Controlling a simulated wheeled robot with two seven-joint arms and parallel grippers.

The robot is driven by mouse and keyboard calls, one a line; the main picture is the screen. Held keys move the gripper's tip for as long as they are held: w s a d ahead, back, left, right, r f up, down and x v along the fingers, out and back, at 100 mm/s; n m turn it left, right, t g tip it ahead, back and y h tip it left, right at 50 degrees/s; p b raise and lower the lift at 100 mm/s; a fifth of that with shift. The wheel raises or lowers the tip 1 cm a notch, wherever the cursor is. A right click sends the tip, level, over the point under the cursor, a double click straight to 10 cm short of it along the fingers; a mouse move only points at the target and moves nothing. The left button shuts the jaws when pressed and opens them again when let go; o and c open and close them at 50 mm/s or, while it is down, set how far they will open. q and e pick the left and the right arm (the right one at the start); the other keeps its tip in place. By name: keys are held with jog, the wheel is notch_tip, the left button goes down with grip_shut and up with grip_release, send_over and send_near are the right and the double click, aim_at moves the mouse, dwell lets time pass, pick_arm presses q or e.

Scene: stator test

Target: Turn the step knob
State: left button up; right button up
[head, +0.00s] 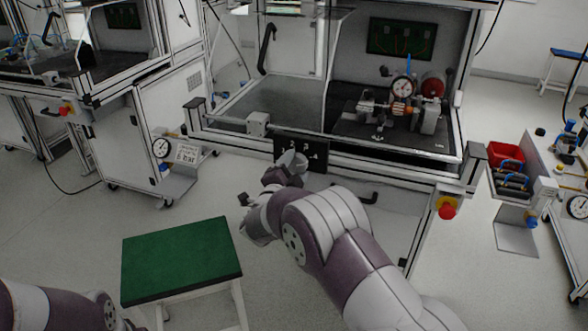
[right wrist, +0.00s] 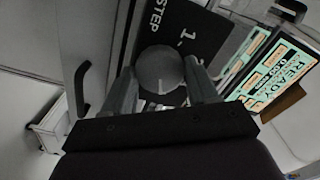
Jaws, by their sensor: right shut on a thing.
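The step knob (right wrist: 160,70) is a round grey knob on a black panel (right wrist: 205,30) with white lettering "STEP" and a "1" in the right wrist view. My right gripper (right wrist: 163,88) has a finger on each side of the knob and is shut on it. In the head view the panel (head: 318,142) sits on the front of the test bench, with some white numbers showing above my right gripper (head: 289,166). The gripper covers much of the knob there. Part of my left arm shows at the bottom left; its gripper is out of view.
A lit display reading "READY" (right wrist: 290,72) is to the right of the panel in the right wrist view. A red-and-yellow stop button (head: 446,208) and a black handle (head: 355,196) are on the bench front. A green-topped stool (head: 180,258) stands at lower left.

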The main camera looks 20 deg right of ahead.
jog(key=o, duration=1.1)
jog(key=shift+c, duration=0.2)
jog(key=p+v, duration=0.1)
jog(key=v, duration=1.1)
jog(key=shift+s+a, duration=0.25)
jog(key=shift+s, duration=0.05)
